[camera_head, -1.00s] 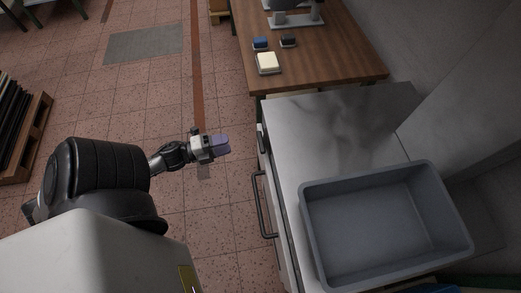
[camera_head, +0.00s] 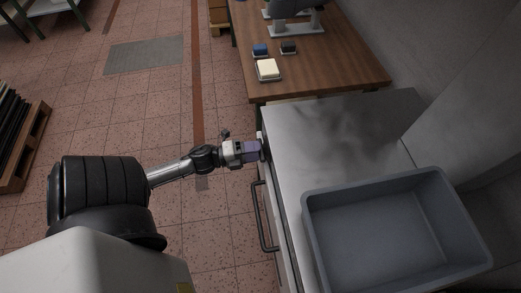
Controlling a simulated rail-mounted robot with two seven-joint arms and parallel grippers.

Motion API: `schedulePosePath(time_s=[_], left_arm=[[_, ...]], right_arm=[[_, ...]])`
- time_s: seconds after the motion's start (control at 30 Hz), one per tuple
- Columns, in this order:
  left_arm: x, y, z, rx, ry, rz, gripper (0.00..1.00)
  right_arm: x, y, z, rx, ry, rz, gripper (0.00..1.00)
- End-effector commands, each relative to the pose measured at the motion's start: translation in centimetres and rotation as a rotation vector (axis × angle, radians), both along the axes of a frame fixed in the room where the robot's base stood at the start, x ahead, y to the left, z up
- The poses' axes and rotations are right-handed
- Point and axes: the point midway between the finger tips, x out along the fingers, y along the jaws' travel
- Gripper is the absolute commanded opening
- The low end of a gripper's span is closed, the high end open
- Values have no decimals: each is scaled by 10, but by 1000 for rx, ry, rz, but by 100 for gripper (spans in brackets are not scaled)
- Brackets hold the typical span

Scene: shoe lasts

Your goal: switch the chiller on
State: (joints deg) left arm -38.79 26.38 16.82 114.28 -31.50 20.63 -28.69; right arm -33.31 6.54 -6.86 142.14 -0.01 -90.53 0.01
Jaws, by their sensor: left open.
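The chiller (camera_head: 335,135) is a steel-topped cabinet at the right, with its front facing left and a dark bar handle (camera_head: 262,217) on that front. My left gripper (camera_head: 262,149) reaches in from the left, with its purple-grey fingers right at the far end of the chiller's front edge, beyond the handle. Its fingers look close to or against the front; contact cannot be told. The gripper is open. Any switch there is hidden by the gripper or too small to make out. My right gripper is out of view.
A grey plastic bin (camera_head: 395,235), empty, stands on the near part of the steel top. A pallet (camera_head: 22,150) is at far left. The tiled floor between is clear.

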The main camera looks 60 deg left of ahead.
Motion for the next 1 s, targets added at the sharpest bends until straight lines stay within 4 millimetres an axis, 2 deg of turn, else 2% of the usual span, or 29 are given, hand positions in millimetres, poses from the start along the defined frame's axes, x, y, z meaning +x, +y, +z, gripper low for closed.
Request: schedulePosePath(time_s=[0.23, 0.63, 1.0], left_arm=[[19, -5, 0, 0, 1, 0, 46], [22, -6, 0, 0, 1, 1, 45], [22, -6, 0, 0, 1, 1, 9]], right_arm=[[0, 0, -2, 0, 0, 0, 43], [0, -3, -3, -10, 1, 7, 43], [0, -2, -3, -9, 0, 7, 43]])
